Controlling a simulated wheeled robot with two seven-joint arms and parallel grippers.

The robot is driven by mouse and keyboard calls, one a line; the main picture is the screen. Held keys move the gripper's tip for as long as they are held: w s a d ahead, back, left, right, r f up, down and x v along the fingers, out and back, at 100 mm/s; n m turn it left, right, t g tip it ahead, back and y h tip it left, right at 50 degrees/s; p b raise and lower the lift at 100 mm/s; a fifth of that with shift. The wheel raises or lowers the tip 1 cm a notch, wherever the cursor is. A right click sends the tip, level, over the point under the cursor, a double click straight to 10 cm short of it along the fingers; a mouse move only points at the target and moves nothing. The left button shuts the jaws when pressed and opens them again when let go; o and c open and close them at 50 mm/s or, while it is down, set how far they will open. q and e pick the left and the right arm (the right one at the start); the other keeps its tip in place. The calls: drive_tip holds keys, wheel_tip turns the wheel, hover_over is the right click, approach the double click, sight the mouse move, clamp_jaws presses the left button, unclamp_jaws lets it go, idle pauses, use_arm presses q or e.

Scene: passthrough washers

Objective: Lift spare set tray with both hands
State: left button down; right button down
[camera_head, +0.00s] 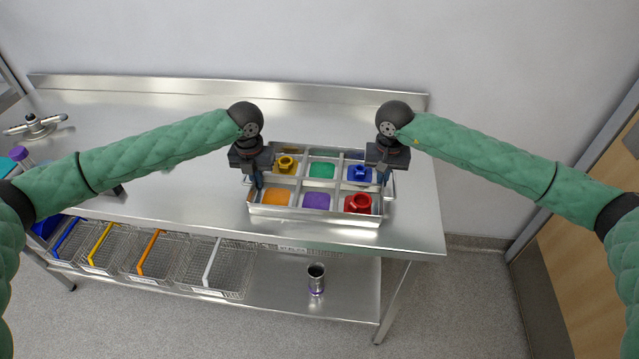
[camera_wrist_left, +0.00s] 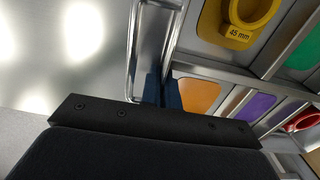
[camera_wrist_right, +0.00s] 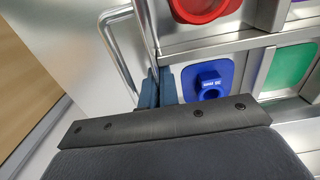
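The spare set tray (camera_head: 314,217) is a metal tray with coloured compartments, near the right end of the steel bench, and appears level. A yellow part (camera_head: 286,163), a blue part (camera_head: 360,174) and a red part (camera_head: 359,203) sit in it; the green, orange and purple compartments look empty. My left gripper (camera_head: 259,184) is at the tray's left end, its blue fingers (camera_wrist_left: 162,92) close together on the wire handle (camera_wrist_left: 134,50). My right gripper (camera_head: 384,178) is at the right end, its fingers (camera_wrist_right: 157,88) close together on the other handle (camera_wrist_right: 118,55).
The bench (camera_head: 180,195) is clear just left of the tray; its right edge is close by. A raised back ledge (camera_head: 220,88) runs behind. Wire baskets (camera_head: 215,270) and a metal cup (camera_head: 316,280) are on the lower shelf. A purple-capped item (camera_head: 19,153) stands far left.

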use_arm(q)
drive_tip(key=shift+r, duration=0.15)
use_arm(e)
drive_tip(key=shift+r, duration=0.15)
